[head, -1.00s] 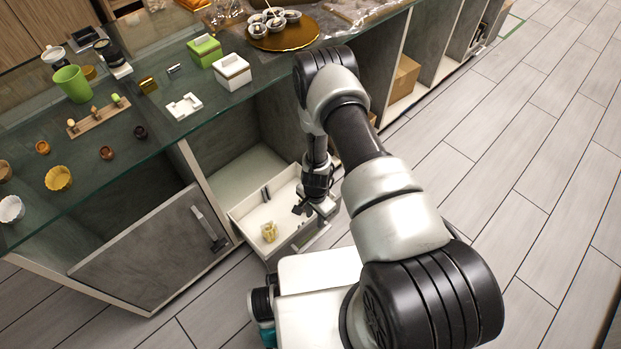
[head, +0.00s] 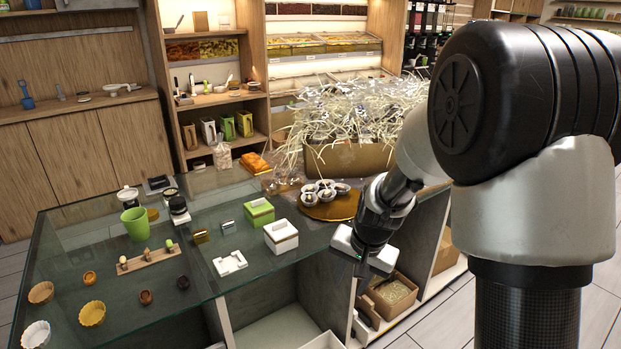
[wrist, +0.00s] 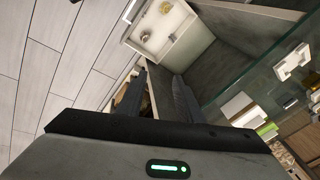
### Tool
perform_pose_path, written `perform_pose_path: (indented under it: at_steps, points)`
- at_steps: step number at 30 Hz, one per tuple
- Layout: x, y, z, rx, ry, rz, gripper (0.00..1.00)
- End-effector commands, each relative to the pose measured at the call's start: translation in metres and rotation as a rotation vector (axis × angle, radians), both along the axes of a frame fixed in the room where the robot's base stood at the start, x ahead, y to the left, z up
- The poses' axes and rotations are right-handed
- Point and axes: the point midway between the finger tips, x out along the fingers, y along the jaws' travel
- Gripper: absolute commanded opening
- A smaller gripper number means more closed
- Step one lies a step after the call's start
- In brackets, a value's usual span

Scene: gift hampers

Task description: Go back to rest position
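My gripper (wrist: 160,92) is open in the wrist view, its two dark fingers apart with nothing seen held between them. My arm is raised and folded at the right of the head view. The open white drawer (wrist: 172,38) lies beyond the fingers in the wrist view, with a small yellowish object (wrist: 145,37) inside.
The glass counter (head: 215,200) holds a green cup (head: 136,223), a white box (head: 281,237), a green box (head: 259,212) and a golden tray (head: 333,209). A large basket with pale shreds (head: 345,160) stands behind. Open shelves with a cardboard box (head: 391,294) lie below the gripper.

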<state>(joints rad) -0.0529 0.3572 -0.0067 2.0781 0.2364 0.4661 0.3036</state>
Motion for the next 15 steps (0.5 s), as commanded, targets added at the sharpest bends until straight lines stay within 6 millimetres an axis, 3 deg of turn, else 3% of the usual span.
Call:
perform_pose_path:
  at_steps: [1,6,10,15]
  points:
    - [-0.011,-0.003,0.032,-0.01,-0.034,0.033,0.33]
    - [-0.062,-0.013,0.111,-0.062,-0.11,0.155,0.33]
    - [-0.108,-0.023,0.153,-0.114,-0.164,0.237,0.33]
    - [-0.157,-0.033,0.181,-0.176,-0.21,0.312,0.33]
